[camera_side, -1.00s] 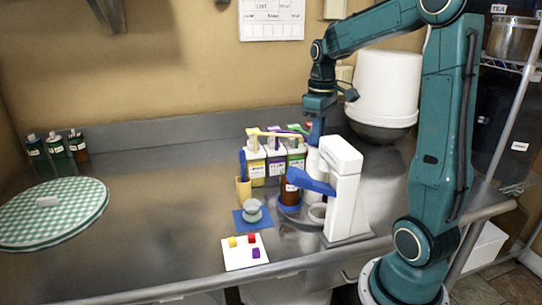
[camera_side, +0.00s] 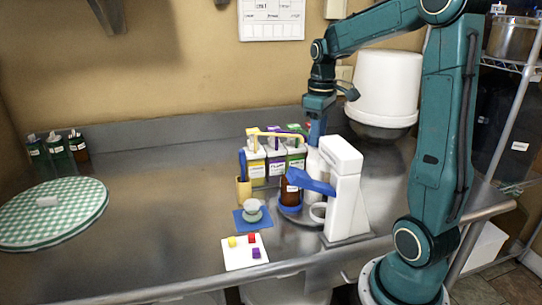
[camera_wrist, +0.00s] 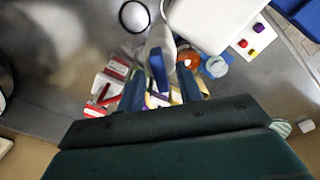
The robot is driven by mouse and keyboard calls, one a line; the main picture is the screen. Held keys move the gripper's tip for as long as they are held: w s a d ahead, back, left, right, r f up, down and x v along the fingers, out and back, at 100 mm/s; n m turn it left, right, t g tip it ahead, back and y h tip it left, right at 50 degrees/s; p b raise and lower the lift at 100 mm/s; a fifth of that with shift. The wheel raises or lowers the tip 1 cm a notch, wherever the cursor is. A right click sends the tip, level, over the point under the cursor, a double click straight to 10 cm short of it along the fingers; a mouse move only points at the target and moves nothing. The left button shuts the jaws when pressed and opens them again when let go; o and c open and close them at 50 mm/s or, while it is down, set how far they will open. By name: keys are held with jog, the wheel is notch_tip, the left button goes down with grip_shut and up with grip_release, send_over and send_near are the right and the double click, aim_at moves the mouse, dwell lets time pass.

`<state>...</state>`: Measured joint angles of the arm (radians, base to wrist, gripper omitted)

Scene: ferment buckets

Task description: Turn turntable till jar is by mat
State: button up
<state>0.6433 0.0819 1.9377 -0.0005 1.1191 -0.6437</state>
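My gripper (camera_side: 316,135) points down behind the machine, above a white bottle (camera_side: 313,160). In the wrist view my gripper (camera_wrist: 161,88) has its fingers apart, with a blue stick-like part (camera_wrist: 158,70) showing between them.
Cartons (camera_side: 274,165) with coloured handles stand close behind the jar. A tan holder (camera_side: 243,190) stands left of them. A white card with coloured cubes (camera_side: 245,254) lies at the front. The counter at left centre is clear up to a checked round mat (camera_side: 85,205).

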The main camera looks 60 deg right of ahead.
notch_tip(320, 180, up, 14)
dwell(0.9)
jog(key=shift+f, duration=0.1)
jog(key=s+a+f+t, duration=0.2)
jog(key=s+a+f, duration=0.1)
jog(key=a, duration=0.4)
jog(key=s+a+f+t, duration=0.1)
jog(key=s+a+f, duration=0.3)
jog(key=a, duration=0.3)
jog(key=s+a+f+t, duration=0.2)
jog(key=s+a+f, duration=0.1)
jog(key=a, duration=0.4)
jog(key=shift+s+f+t, duration=0.2)
jog(key=shift+f+t, duration=0.1)
jog(key=shift+f, duration=0.05)
